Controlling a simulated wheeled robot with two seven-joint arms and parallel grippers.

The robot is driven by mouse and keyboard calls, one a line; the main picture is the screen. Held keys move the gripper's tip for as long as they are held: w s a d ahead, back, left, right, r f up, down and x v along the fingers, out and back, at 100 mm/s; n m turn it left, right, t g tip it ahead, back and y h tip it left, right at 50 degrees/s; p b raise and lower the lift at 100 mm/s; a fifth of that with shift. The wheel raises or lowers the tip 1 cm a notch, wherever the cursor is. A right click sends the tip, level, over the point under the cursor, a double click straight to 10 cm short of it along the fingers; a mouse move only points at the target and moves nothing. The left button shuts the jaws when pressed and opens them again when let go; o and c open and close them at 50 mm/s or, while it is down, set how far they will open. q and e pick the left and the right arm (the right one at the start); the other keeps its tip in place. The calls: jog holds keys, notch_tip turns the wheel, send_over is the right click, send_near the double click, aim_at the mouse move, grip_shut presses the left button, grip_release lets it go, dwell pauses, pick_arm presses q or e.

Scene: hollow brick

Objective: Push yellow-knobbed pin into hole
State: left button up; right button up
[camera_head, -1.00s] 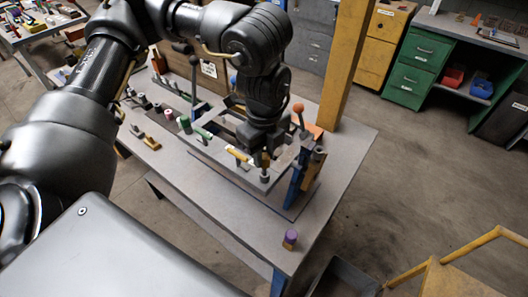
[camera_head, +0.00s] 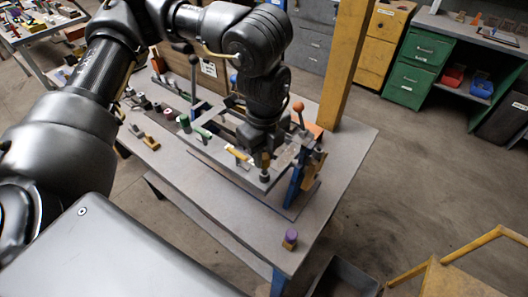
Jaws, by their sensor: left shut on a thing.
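My left gripper (camera_head: 265,161) points down over the front right corner of the grey fixture frame (camera_head: 217,151) on the workbench. It is shut on a small yellowish piece, which looks like the yellow-knobbed pin (camera_head: 265,166); the fingers hide most of it. A short grey cylinder (camera_head: 265,178) shows just below the fingertips at the frame's corner. I cannot tell whether the pin is in a hole, as the hole is hidden. A yellow piece (camera_head: 238,152) lies on the frame just left of the gripper. My right gripper is not in view.
An orange-knobbed lever (camera_head: 298,108) stands close to the right of the gripper. Green cylinders (camera_head: 184,123) and other small parts line the left. A purple-topped piece (camera_head: 290,238) stands near the bench's front corner. The bench top (camera_head: 225,215) before the frame is clear.

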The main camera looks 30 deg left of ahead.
pick_arm(q)
jog(key=shift+f+b, duration=0.45)
jog(key=shift+f, duration=0.2)
jog(key=shift+f+b, duration=0.6)
jog(key=shift+f, duration=0.25)
jog(key=o, duration=1.1)
jog(key=shift+c, duration=0.2)
notch_tip(320, 180, up, 11)
jog(key=shift+f+b, duration=0.1)
jog(key=shift+b, duration=0.8)
